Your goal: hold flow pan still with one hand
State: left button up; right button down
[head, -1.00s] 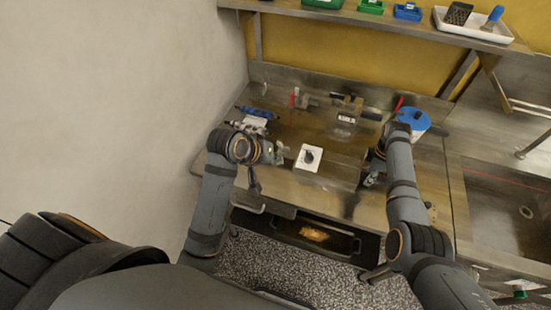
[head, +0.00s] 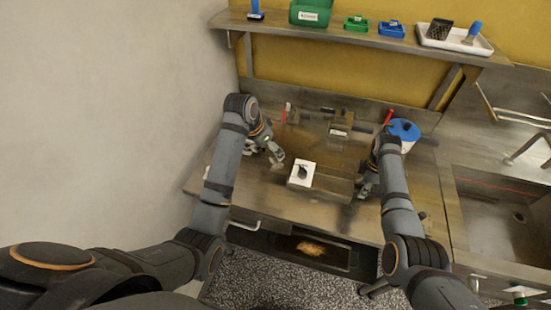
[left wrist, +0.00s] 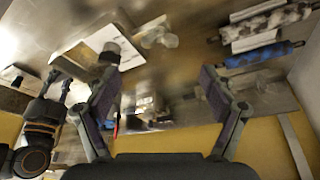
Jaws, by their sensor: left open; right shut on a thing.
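A low metal block or pan (head: 335,186), which seems to be the flow pan, lies mid-table. A white square plate with a dark knob (head: 300,172) is at its left end. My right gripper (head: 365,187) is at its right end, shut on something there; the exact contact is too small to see. My left gripper (head: 274,156) is open and empty above the table, left of the white plate and apart from it. In the left wrist view its spread fingers (left wrist: 160,95) have nothing between them. The white plate (left wrist: 85,38) and my right gripper (left wrist: 62,88) also show there.
A blue-lidded tub (head: 404,130) stands at the back right. A dark tray with golden contents (head: 312,247) sits below the table's front edge. A blue roll (left wrist: 262,55) shows in the left wrist view. A shelf (head: 350,38) with bins crosses above; a sink is right.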

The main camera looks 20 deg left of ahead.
aim_at(276, 161)
pick_arm(q)
jog(key=x, duration=0.9)
